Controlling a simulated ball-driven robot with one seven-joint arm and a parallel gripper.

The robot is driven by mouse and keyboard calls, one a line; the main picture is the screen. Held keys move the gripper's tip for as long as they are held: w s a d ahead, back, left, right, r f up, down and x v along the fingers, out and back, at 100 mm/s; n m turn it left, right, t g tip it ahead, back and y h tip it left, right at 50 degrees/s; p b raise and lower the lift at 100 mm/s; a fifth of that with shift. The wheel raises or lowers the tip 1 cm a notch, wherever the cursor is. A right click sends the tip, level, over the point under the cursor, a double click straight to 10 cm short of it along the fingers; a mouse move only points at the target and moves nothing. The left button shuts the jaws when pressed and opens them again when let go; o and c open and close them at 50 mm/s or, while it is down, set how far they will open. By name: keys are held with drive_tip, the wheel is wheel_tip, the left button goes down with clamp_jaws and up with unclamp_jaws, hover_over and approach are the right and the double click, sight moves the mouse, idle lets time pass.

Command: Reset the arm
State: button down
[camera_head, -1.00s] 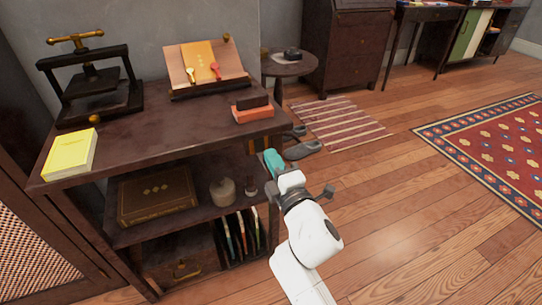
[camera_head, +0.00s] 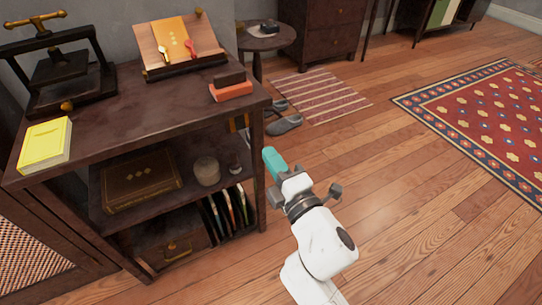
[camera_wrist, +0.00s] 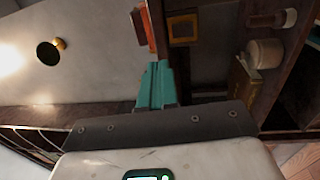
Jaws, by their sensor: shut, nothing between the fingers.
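My white arm reaches up from the bottom of the head view. My gripper (camera_head: 272,160) has teal fingers and is at the right front edge of the wooden shelf unit (camera_head: 150,108). The wrist view shows the teal fingers (camera_wrist: 157,84) together with nothing held between them. In the head view they point up and left, beside the shelf's right side. I cannot tell whether they touch the shelf.
The shelf top holds a yellow book (camera_head: 45,145), an iron press (camera_head: 62,72), a book stand (camera_head: 182,62) and stacked red and dark blocks (camera_head: 231,88). Grey slippers (camera_head: 284,124) lie on the floor behind my gripper. The wooden floor (camera_head: 420,190) at right is clear.

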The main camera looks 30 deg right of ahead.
idle(0.3)
drive_tip(key=s+d+f+m+g+h, duration=0.2)
drive_tip(key=s+d+f+m+g, duration=0.3)
drive_tip(key=f+m, duration=0.15)
drive_tip(key=s+d+f+m+g+h, duration=0.2)
drive_tip(key=s+d+f+m+g, duration=0.3)
drive_tip(key=f, duration=0.3)
drive_tip(key=s+a+f+m+g+y, duration=0.1)
drive_tip(key=s+f+m+g+y, duration=0.2)
drive_tip(key=s, duration=0.6)
drive_tip(key=s+a+f+m+g+y, duration=0.1)
drive_tip(key=s+f+m+g, duration=0.35)
drive_tip(key=s, duration=0.45)
wheel_tip(320, 180, up, 27)
drive_tip(key=p, duration=2.7)
drive_tip(key=shift+s+a+f+n+g, duration=0.2)
drive_tip(key=shift+s+a+n+g, duration=0.1)
drive_tip(key=shift+a+g, duration=0.15)
